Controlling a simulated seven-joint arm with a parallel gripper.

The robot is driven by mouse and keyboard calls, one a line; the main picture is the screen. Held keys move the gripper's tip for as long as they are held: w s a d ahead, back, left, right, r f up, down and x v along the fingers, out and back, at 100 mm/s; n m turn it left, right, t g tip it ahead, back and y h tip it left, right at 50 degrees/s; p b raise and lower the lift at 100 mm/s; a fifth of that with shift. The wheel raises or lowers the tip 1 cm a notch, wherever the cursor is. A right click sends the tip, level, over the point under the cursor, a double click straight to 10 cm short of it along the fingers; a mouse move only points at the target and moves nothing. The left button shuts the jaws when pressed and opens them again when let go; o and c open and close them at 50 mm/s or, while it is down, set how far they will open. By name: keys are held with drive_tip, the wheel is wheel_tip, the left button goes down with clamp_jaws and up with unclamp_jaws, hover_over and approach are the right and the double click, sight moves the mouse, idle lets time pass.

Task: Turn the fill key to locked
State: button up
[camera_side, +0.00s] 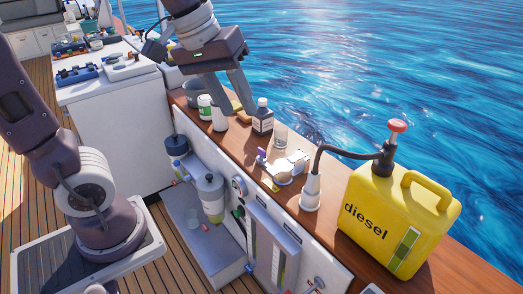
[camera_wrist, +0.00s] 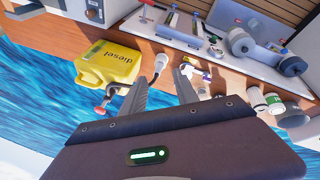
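A small white fitting (camera_side: 283,165) with a purple part and a yellow piece beside it sits on the wooden ledge (camera_side: 330,209). It may hold the fill key, but the key and its setting are too small to tell. In the wrist view a white and purple item (camera_wrist: 199,74) shows just right of the right finger, partly hidden. My gripper (camera_side: 238,119) is open and empty, with its fingers pointing down above the ledge, behind and left of the fitting in the side view. In the wrist view its two fingers (camera_wrist: 160,76) stand well apart.
A yellow diesel can (camera_side: 392,220) stands on the ledge, its black hose running to a white cone (camera_side: 311,192). A dark bottle (camera_side: 263,121), a clear glass (camera_side: 280,136) and a green-white jar (camera_side: 205,107) stand near my gripper. Water lies beyond the ledge.

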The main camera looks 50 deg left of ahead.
drive_tip(key=w+a+f+n+g, duration=0.1)
drive_tip(key=w+a+f+n, duration=0.2)
drive_tip(key=w, duration=0.3)
drive_tip(key=w+a+f+n, duration=0.3)
drive_tip(key=w+a+f, duration=0.1)
drive_tip(key=w, duration=0.2)
drive_tip(key=n+g+y, duration=0.3)
drive_tip(key=n+y, duration=0.2)
drive_tip(key=n, duration=0.1)
approach(262, 150)
drive_tip(key=shift+y, duration=0.3)
drive_tip(key=x, duration=1)
drive_tip(key=shift+f, duration=0.3)
clamp_jaws()
